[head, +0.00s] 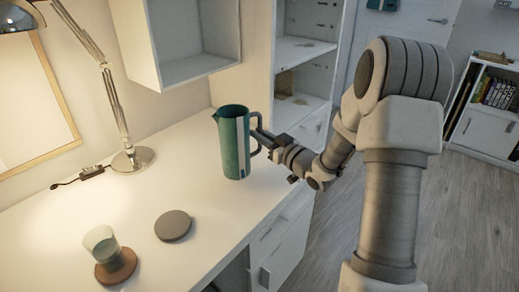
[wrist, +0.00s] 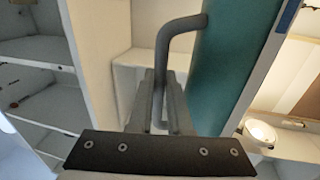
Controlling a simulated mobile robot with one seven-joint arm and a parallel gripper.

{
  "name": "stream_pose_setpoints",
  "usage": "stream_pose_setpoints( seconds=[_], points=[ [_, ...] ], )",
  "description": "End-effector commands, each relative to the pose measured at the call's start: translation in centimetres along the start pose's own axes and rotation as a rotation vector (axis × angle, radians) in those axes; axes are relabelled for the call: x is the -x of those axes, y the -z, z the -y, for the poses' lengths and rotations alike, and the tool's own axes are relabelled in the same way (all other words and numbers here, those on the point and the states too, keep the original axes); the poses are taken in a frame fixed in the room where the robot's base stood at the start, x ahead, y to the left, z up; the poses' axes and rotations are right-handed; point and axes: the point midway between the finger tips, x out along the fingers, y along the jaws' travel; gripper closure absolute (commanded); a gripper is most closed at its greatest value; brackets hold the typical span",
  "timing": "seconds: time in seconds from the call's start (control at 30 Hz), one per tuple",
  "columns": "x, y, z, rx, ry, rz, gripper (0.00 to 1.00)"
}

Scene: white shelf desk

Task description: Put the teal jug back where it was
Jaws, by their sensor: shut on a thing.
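The teal jug (head: 232,145), with a pale vertical stripe and a grey handle, is upright over the right part of the white desk (head: 205,235). I cannot tell whether its base touches the desktop. My gripper (head: 264,139) comes from the right and is shut on the jug's handle. In the wrist view the grey handle (wrist: 160,65) runs down between the fingers (wrist: 160,103), and the teal body (wrist: 232,55) is just to the right. A round grey coaster (head: 173,226) lies bare on the desk, left of and nearer than the jug.
A glass (head: 101,243) stands on a brown round coaster (head: 116,267) at the front left. A desk lamp (head: 130,160) stands at the back left. A white wall cabinet (head: 185,45) hangs behind the jug. Open shelves (head: 300,50) stand beyond the desk. The desktop around the grey coaster is clear.

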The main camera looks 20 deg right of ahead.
Motion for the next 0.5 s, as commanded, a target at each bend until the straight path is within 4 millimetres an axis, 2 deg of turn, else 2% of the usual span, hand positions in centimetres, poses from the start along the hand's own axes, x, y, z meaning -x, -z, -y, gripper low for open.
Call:
stream_pose_setpoints(
  seconds=[0.3,0.5],
  points=[
    [0.0,-3.9,-0.1,-0.001,0.001,-0.001,1.0],
    [0.0,-3.8,-0.1,0.001,0.0,-0.002,1.0]
  ],
)
